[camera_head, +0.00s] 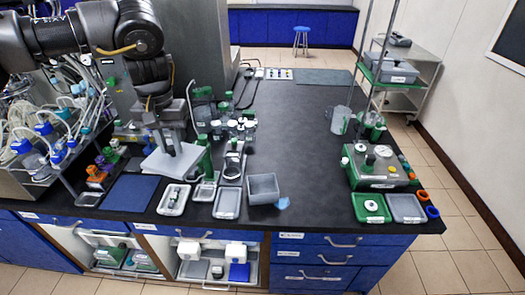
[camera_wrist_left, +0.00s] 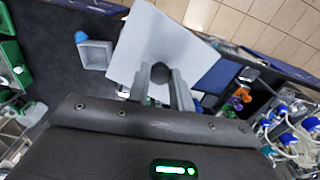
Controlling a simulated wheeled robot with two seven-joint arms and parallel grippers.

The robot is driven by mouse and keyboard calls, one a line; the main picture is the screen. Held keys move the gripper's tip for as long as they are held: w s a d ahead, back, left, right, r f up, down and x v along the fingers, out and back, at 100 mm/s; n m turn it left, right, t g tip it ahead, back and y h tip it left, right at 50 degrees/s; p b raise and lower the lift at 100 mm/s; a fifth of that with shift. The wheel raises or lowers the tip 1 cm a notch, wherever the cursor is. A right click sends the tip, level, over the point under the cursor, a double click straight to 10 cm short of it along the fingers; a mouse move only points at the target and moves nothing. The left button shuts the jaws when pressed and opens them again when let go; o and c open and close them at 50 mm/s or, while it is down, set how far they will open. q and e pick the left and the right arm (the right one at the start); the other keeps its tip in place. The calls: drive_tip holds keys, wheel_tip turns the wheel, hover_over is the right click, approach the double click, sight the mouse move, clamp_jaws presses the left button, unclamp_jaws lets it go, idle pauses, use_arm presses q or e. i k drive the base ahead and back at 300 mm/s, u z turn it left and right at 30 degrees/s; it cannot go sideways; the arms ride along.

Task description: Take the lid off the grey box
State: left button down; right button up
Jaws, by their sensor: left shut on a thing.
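The grey box (camera_head: 263,190) stands with its top open near the front edge of the black bench, and it also shows in the left wrist view (camera_wrist_left: 96,55). The pale grey lid (camera_head: 158,163) is a flat square plate, apart from the box and to its left. My left gripper (camera_head: 168,140) is shut on the lid's dark knob (camera_wrist_left: 160,72), seen between the fingers in the left wrist view. The lid looks slightly tilted and hides part of the bench; I cannot tell its height. My right gripper is not in view.
A blue mat (camera_head: 130,192) lies left of the lid. Small trays (camera_head: 227,204) sit between lid and box. A small blue item (camera_head: 283,203) is at the box's right. Bottles (camera_head: 240,125) stand behind. The bench right of the box is clear up to a grey-green device (camera_head: 380,168).

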sight(262, 189)
drive_tip(key=u, duration=0.5)
drive_tip(key=k, duration=0.6)
drive_tip(key=u, duration=0.3)
drive_tip(key=i, duration=0.95)
drive_tip(key=z, duration=1.3)
drive_tip(key=i, duration=0.75)
drive_tip(key=z, duration=0.8)
